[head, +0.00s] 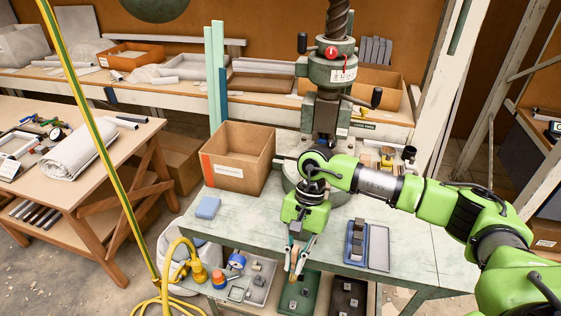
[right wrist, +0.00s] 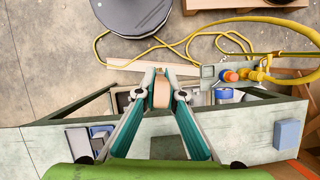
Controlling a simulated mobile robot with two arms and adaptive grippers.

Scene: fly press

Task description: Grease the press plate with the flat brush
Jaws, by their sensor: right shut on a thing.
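My right gripper (head: 297,272) points down at the front edge of the pale green press table (head: 420,250). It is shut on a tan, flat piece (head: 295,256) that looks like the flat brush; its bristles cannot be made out. The tan piece also shows between the fingertips in the right wrist view (right wrist: 161,92). The fly press (head: 328,75), with its dark screw and red knob, stands at the back of the table. Its lower part and the press plate are largely hidden behind my right arm and gripper. My left gripper is not in view.
A cardboard box (head: 236,165) and a blue block (head: 207,208) are on the table's left. A blue tray with dark blocks (head: 356,241) and a grey plate (head: 379,247) lie right of the gripper. Bins (head: 298,292) sit below. A yellow hose (head: 176,262) is at left.

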